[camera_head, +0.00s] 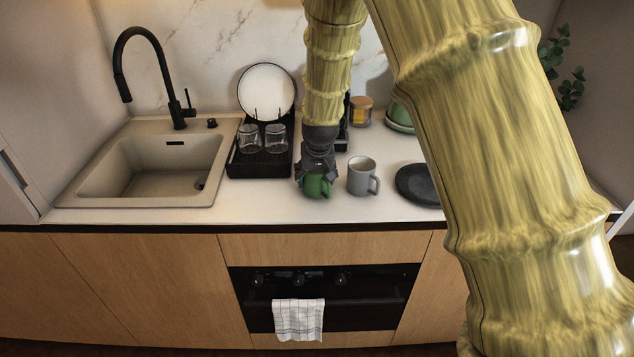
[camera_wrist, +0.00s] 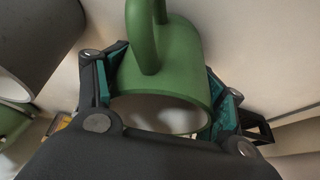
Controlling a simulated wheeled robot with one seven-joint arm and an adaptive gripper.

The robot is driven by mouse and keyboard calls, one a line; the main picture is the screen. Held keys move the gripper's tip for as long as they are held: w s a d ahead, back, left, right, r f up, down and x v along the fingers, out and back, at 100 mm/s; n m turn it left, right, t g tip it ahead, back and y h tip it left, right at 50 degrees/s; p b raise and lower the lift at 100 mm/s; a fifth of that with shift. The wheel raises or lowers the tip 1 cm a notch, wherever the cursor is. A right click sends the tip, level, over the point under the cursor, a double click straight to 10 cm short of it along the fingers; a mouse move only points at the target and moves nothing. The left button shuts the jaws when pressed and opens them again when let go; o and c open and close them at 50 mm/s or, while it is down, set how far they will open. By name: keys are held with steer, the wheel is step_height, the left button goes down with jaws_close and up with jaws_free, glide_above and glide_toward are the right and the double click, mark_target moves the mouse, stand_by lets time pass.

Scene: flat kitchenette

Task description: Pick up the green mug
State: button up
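The green mug (camera_head: 318,187) is at the front of the counter, partly hidden under my gripper (camera_head: 316,176). In the wrist view the green mug (camera_wrist: 175,75) lies between the two teal finger pads of my gripper (camera_wrist: 168,92), its handle toward the top. Both pads appear to press against the mug's sides, near its rim. Its base looks at or very near counter level; I cannot tell whether it is clear of the surface.
A grey mug (camera_head: 362,176) stands close to the right. A dark plate (camera_head: 420,184) lies further right. A black rack (camera_head: 259,164) with glasses and a white plate stands behind left, beside the sink (camera_head: 150,166). A wood-lidded jar (camera_head: 361,111) and green dishes (camera_head: 399,118) are behind.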

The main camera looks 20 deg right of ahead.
steer(key=shift+c, duration=0.8)
steer(key=shift+r, duration=0.1)
